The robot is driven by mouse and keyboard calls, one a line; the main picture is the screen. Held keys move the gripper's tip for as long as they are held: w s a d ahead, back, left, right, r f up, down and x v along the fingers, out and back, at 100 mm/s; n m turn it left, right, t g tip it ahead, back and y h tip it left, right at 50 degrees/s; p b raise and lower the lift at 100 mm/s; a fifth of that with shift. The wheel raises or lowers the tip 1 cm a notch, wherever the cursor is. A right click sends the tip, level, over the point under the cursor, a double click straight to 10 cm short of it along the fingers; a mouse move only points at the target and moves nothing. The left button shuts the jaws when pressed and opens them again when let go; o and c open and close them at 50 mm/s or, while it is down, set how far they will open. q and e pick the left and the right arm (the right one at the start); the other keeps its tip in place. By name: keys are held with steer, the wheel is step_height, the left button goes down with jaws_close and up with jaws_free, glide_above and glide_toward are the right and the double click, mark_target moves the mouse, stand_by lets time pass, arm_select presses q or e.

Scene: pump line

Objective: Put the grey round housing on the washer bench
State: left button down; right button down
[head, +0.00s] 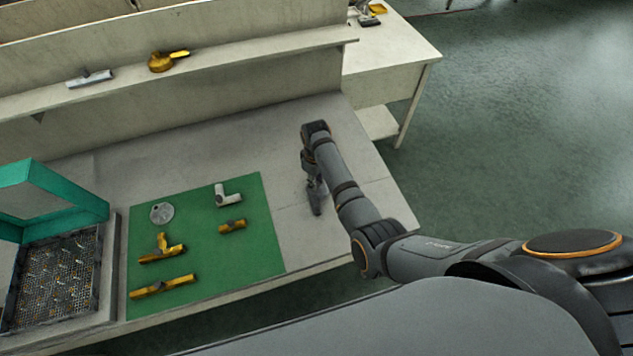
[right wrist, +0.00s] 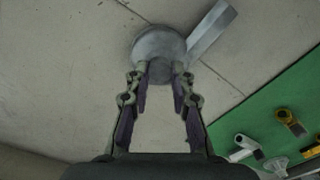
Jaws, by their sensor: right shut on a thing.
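The grey round housing (right wrist: 158,42), a round body with a straight grey outlet (right wrist: 213,32), is at the fingertips of my right gripper (right wrist: 162,88) in the right wrist view. The gripper is shut on its near edge. In the head view my right gripper (head: 314,188) points down over the bare right part of the light bench (head: 290,225), right of the green mat; the housing is mostly hidden there by my arm. I cannot tell whether the housing touches the bench top. A teal-framed machine (head: 50,195) with a basket stands at the bench's left. My left gripper is out of view.
The green mat (head: 262,255) holds a grey disc (head: 161,213), a grey elbow (head: 228,196) and several yellow fittings. A back shelf carries a yellow round housing (head: 160,62) and a grey fitting (head: 89,78). Another table (head: 400,50) stands behind right.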

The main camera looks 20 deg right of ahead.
steer(key=shift+r, duration=0.1)
steer(key=c, duration=1.5)
jaws_free()
steer(key=shift+s, duration=0.1)
steer(key=o, duration=0.3)
steer(key=shift+f, duration=0.2)
steer(key=shift+o, duration=0.2)
steer(key=shift+r, duration=0.5)
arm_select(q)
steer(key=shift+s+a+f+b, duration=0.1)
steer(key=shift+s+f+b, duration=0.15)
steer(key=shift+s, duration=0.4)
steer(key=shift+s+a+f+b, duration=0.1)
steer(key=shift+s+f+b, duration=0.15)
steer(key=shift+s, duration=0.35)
arm_select(e)
step_height(320, 180, up, 11)
steer(key=shift+r, duration=0.2)
